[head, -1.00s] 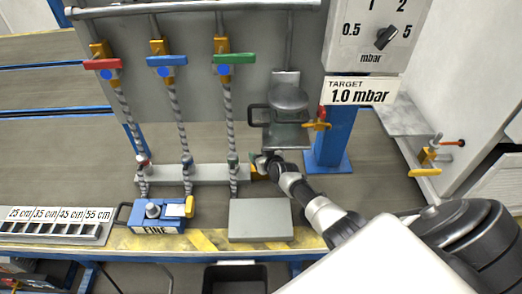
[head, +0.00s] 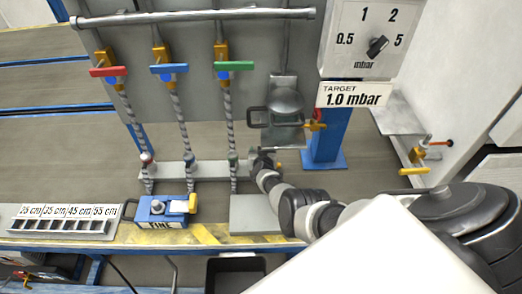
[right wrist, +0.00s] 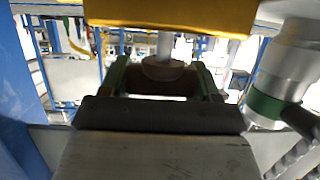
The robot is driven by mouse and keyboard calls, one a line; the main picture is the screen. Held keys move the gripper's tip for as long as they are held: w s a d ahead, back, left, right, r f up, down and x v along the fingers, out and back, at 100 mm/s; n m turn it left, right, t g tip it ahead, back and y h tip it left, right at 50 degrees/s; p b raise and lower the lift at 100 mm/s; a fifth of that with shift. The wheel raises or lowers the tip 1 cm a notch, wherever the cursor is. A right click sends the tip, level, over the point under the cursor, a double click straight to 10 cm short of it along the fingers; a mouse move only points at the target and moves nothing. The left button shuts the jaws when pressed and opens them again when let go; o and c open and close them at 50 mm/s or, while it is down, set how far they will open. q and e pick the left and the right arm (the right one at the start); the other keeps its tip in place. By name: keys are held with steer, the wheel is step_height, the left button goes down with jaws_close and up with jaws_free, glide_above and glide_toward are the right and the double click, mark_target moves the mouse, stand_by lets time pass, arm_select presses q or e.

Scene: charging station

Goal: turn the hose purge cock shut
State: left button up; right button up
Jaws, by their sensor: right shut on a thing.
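The purge cock shows in the right wrist view as a yellow part (right wrist: 170,15) with a silver stem below it. In the head view only a small yellow bit (head: 279,165) shows beside my right gripper; the rest is hidden by the gripper. My right gripper (head: 262,155) is at the right end of the grey hose block, just right of the green hose's lower coupling (head: 233,160). It is shut on the cock; the exact contact is hard to see. That coupling also shows with its green band in the wrist view (right wrist: 265,105). My left gripper is out of view.
Red (head: 109,71), blue (head: 169,69) and green (head: 234,66) valve handles top the hoses. A blue post (head: 328,140) with an orange cock (head: 316,126) is close on the right.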

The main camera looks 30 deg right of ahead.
steer(key=shift+h, duration=0.3)
stand_by(0.4)
steer(key=o, duration=0.9)
steer(key=shift+s, duration=0.1)
